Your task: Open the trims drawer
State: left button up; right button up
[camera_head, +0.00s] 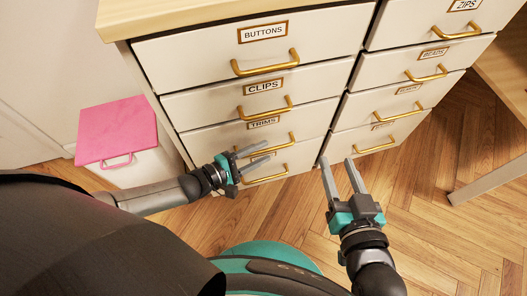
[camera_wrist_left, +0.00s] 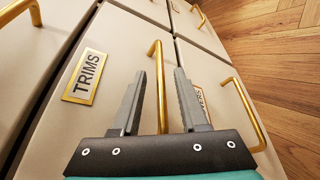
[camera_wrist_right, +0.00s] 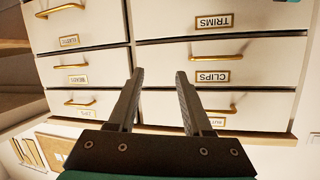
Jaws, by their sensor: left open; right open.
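The trims drawer is a cream front with a framed TRIMS label (camera_head: 263,123), third down in the left column, and it sits flush and closed. The label also shows in the left wrist view (camera_wrist_left: 88,77). My left gripper (camera_head: 268,151) is open at this drawer. In the left wrist view, the gold bar handle (camera_wrist_left: 158,85) beside the label lies between its two spread fingers, which are not closed on it. My right gripper (camera_head: 340,163) is open and empty, in front of the lower part of the cabinet.
Closed BUTTONS (camera_head: 263,31) and CLIPS (camera_head: 264,87) drawers sit above. Another drawer is below, partly behind my left gripper. A right column (camera_head: 417,62) of closed drawers stands alongside. A pink-lidded white box (camera_head: 117,130) stands at left. The wooden floor (camera_head: 440,200) at right is clear.

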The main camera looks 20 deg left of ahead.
pick_arm(q)
jog(key=shift+w+d+f, duration=0.15)
jog(key=shift+w+d, duration=0.25)
jog(key=shift+w, duration=0.15)
grip_shut()
dwell(1.3)
